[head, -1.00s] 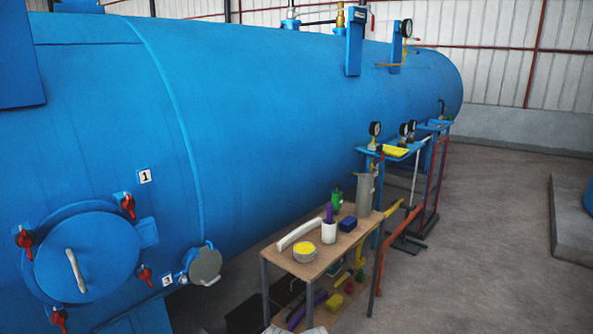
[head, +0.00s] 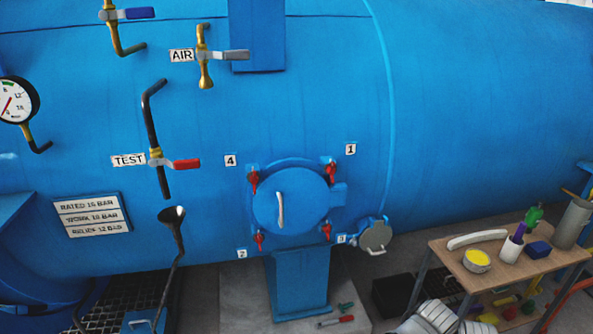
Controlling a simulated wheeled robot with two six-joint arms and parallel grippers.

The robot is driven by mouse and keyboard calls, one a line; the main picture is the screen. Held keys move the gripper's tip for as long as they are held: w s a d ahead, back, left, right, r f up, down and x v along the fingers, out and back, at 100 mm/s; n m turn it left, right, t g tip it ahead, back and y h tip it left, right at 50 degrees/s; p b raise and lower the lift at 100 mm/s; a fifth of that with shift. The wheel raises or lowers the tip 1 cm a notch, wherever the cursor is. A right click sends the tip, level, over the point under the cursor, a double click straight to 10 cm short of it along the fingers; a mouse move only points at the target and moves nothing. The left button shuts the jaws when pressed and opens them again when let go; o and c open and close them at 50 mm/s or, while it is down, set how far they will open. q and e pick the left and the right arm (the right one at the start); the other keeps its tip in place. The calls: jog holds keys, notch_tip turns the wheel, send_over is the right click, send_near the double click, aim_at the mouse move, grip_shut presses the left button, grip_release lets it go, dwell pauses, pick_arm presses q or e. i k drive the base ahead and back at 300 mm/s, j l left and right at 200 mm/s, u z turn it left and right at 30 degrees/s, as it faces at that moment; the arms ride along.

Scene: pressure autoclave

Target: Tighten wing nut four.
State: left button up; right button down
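The round blue door (head: 305,200) with a pale upright handle (head: 281,210) is on the blue vessel, in the middle of the head view. Red wing nuts sit around its rim. Wing nut four (head: 253,181) is at the upper left, beside the label 4 (head: 230,160). Wing nut one (head: 331,171) is at the upper right, wing nut two (head: 259,241) at the lower left, and wing nut three (head: 326,231) at the lower right. How tight each is cannot be told.
A wooden table (head: 455,262) with tools stands at the right. A small round grey cover (head: 375,236) is beside the door. A funnel pipe (head: 172,217), a TEST valve (head: 187,163) and an AIR valve (head: 236,55) are to the left. A red-handled tool (head: 346,318) lies on the floor.

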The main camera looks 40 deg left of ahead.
aim_at(254, 178)
jog(key=u, duration=1.6)
